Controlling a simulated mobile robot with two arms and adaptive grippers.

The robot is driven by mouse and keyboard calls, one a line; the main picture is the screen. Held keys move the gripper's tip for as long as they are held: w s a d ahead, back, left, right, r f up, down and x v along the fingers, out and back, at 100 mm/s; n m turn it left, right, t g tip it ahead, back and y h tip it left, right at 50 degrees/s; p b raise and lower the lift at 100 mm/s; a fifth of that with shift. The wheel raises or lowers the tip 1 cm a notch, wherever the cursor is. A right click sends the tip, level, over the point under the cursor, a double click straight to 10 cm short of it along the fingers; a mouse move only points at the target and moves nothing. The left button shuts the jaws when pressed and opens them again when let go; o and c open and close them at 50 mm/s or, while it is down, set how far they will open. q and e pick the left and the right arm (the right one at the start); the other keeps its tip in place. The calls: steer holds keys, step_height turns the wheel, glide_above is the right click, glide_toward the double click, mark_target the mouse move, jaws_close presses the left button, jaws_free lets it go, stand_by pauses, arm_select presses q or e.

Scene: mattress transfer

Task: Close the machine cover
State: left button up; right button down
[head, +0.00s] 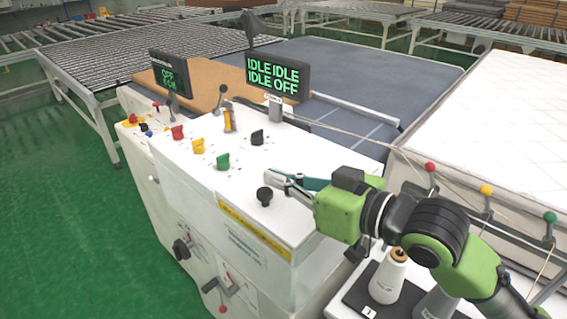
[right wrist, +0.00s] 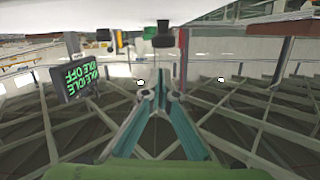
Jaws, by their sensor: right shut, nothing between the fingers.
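The white machine (head: 180,215) stands in the middle of the head view, its top panel carrying red, yellow, green and black knobs. A black knob (head: 264,196) sits near the panel's front right edge. I cannot tell which part is the cover or how far open it is. My right gripper (head: 270,177) is shut and empty, its tips just above and beside that black knob, with no clear contact. In the right wrist view the shut fingertips (right wrist: 158,92) point toward a black knob (right wrist: 163,34). My left gripper is not in view.
Two display screens (head: 277,76) stand behind the panel. A white mattress (head: 485,125) lies at the right, with a thin rail of coloured knobs (head: 486,190) before it. Thread cones (head: 390,277) stand below my right arm. Green floor (head: 60,220) is free at the left.

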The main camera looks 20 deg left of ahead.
mark_target(277, 213)
steer(key=shift+s+a+f+n+b, duration=0.15)
steer(key=shift+f+n+b, duration=0.1)
steer(key=shift+f, duration=0.5)
steer(key=shift+s+f+n+b, duration=0.15)
steer(key=shift+f+n+b, duration=0.1)
steer(key=shift+f, duration=0.65)
